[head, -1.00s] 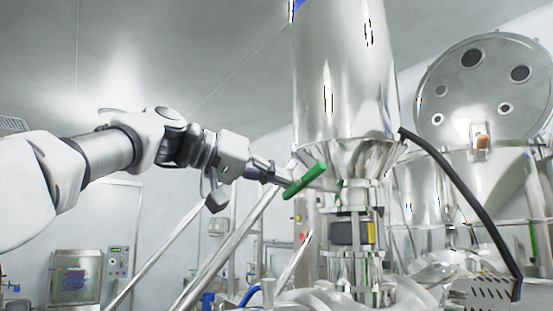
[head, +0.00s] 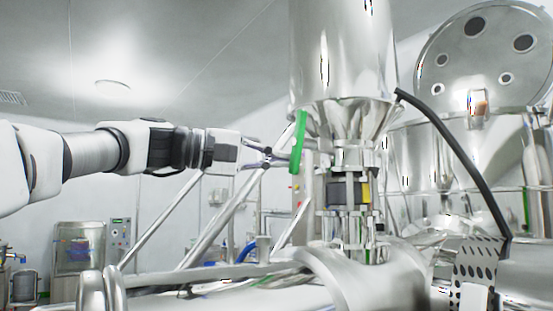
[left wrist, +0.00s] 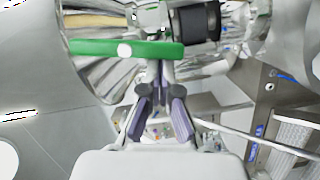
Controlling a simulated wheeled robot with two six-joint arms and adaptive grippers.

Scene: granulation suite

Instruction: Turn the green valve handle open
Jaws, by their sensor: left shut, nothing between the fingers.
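The green valve handle (head: 298,143) is a long bar beside the cone under the steel vessel. It stands nearly upright in the head view. In the left wrist view the green handle (left wrist: 100,48) lies across the top, with a pale round spot on it. My left gripper (head: 283,157) comes in from the left, with its tips at the lower part of the handle. In the left wrist view the left gripper (left wrist: 160,78) has its purple-grey fingers pointing at the handle, shut with nothing between them. I cannot tell whether the tips touch it. My right gripper is out of view.
The steel vessel (head: 340,55) rises above the valve. A black hose (head: 455,150) curves down at right, near a round lid with ports (head: 497,60). Shiny steel pipework fills the foreground. Slanted steel legs stand below my left arm.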

